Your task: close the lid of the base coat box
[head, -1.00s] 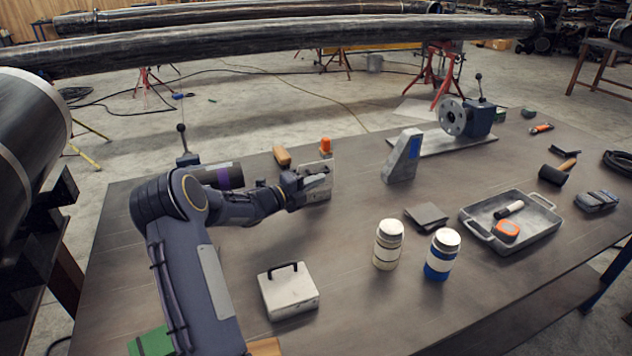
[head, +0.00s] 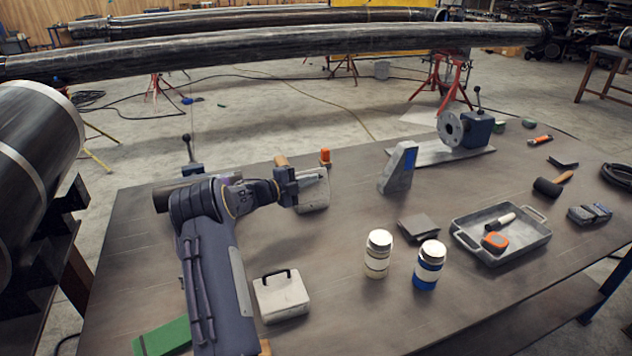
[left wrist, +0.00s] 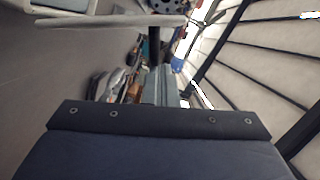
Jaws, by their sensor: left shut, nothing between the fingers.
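A pale grey box (head: 313,204) stands toward the back left of the table in the head view. My left gripper (head: 318,178) is at its top, shut and empty, and covers much of its upper part. I cannot tell the exact lid angle or whether the fingers touch it. In the left wrist view a pale thin slab (left wrist: 100,22) lies across the top, perhaps the lid seen edge-on. A second pale box (head: 283,300) with a black handle sits nearer, lid down. No label is readable on either box. My right gripper is not in view.
A white-capped cream jar (head: 377,256) and a blue-banded jar (head: 428,268) stand to the right. A grey tray (head: 510,250) holds an orange tape measure. A grey angled block (head: 397,168) and an orange-topped item (head: 325,156) stand farther back. Table is clear between box and jars.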

